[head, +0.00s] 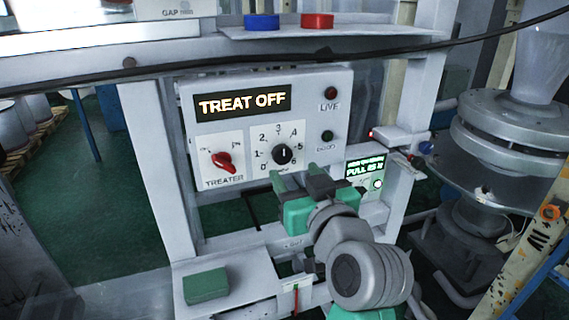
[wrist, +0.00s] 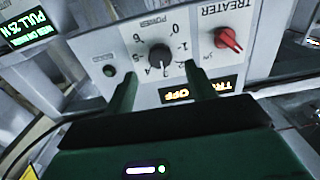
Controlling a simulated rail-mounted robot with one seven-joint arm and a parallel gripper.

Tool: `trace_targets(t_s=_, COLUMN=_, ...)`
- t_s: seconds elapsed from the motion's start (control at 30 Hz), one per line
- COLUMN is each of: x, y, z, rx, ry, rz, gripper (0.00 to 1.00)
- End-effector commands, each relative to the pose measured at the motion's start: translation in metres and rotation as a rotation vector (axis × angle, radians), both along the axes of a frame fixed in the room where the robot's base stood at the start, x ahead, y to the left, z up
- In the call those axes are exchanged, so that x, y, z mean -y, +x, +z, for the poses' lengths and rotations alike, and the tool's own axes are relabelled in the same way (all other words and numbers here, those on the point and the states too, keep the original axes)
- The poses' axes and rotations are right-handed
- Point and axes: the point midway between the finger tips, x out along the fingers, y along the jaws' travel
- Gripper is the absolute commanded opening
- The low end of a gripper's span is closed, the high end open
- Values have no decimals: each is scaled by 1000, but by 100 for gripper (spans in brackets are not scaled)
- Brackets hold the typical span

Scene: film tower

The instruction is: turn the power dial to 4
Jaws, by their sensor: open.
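The power dial (head: 282,154) is a round black knob with a white pointer line, on a white plate numbered 0 to 6. Its pointer stands roughly upright, near the 3; I cannot tell whether it leans slightly toward 4. The dial (wrist: 160,56) also shows upside down in the wrist view, beyond the fingertips. My gripper (head: 297,178) is open and empty, just below and in front of the dial in the head view. Its two dark green fingers (wrist: 162,80) are spread to either side of the knob's line in the wrist view, apparently short of touching it.
A red treater switch (head: 222,162) sits left of the dial. Above is a lit "TREAT OFF" display (head: 242,102). LIVE (head: 330,93) and green (head: 327,136) lamps are at the right. A small green "PULL" display (head: 365,167) is lower right. A black cable (head: 400,47) crosses above.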

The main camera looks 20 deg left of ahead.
Motion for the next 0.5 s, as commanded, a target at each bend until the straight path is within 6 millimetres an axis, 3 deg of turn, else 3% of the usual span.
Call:
trace_targets(t_s=0.23, x=-30, y=33, z=3, rx=0, ry=0, rz=0, gripper=55)
trace_targets(t_s=0.5, x=-38, y=42, z=0, rx=1, ry=-1, rz=-3, gripper=55)
